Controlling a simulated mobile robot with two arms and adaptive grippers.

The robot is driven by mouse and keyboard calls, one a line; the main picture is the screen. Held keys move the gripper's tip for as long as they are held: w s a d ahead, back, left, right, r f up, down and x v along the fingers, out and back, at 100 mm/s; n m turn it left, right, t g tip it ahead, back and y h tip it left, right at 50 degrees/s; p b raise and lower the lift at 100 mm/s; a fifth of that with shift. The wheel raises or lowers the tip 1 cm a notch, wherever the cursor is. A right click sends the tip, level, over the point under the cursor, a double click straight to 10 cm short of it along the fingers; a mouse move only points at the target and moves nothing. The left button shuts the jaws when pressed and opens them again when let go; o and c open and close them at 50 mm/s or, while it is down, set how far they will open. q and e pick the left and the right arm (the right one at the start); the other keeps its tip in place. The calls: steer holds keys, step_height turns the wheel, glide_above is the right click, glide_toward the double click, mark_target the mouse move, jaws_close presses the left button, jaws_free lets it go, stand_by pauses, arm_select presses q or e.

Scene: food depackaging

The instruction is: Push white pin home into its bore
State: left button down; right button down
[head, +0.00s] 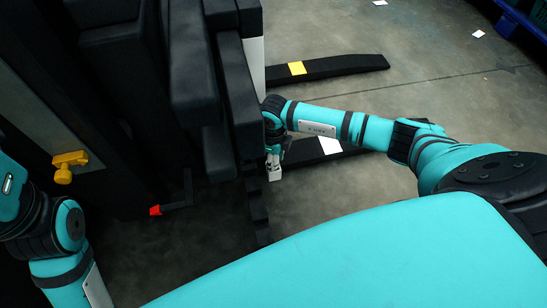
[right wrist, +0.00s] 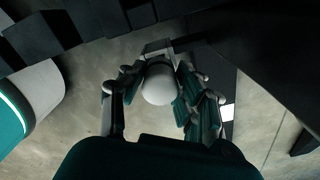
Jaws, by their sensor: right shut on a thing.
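The white pin (right wrist: 160,86) shows in the right wrist view as a rounded pale end between the two fingers of my right gripper (right wrist: 158,92). The gripper is shut on it. I cannot make out the bore or how deep the pin sits. My left arm shows at the lower left, but its gripper is out of view.
A tall black machine (head: 225,100) fills the left and centre. It carries a yellow handle (head: 69,166) and a red-tipped lever (head: 155,210). Black fork-like bars (head: 340,66) lie low over the grey floor (head: 440,60). The floor at right is mostly open.

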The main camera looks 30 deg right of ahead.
steer(key=shift+f, duration=0.45)
steer(key=c, duration=0.9)
jaws_free()
steer(key=shift+o, duration=0.2)
step_height(320, 180, up, 12)
steer(key=shift+r, duration=0.1)
